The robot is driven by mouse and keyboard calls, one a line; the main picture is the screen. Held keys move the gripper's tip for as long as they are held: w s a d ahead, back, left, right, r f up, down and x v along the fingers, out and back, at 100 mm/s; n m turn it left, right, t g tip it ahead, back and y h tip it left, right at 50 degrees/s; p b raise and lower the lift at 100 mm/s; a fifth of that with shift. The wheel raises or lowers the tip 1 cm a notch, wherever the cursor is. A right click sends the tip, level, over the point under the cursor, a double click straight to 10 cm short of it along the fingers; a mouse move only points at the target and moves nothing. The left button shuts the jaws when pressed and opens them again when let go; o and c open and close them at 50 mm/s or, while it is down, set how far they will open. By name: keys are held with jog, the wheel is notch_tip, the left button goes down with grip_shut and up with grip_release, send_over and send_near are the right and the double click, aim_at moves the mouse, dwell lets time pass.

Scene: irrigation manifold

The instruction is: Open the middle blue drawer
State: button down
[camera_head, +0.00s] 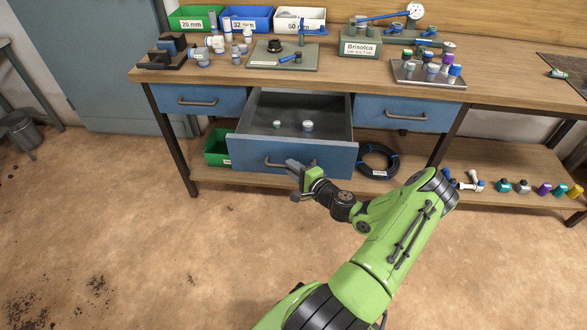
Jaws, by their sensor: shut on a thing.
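The middle blue drawer (245,152) is pulled well out from under the workbench, and its dark grey inside shows. Two small fittings lie in it: a small one (277,125) and a larger white-topped one (307,126). My gripper (293,166) is at the right part of the drawer's front, shut on the dark bar handle (272,163). The gripper hides the handle's right end, so the exact grip of the fingers is hard to see.
Closed blue drawers sit at left (183,100) and right (428,116). A green bin (216,147) and black hose coil (379,160) lie on the lower shelf (205,182). Parts crowd the benchtop (345,77). The floor (150,240) in front is clear.

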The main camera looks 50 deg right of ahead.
jog(key=c, duration=1.1)
grip_release()
jog(key=s+p, duration=0.1)
jog(key=s, duration=0.4)
jog(key=s+a+r+p, duration=0.1)
jog(key=s, duration=0.4)
jog(key=s+r, duration=0.1)
jog(key=s, duration=0.4)
jog(key=shift+s+a+r+p, duration=0.15)
jog(key=shift+s+a+p, duration=0.1)
jog(key=shift+a+p, duration=0.15)
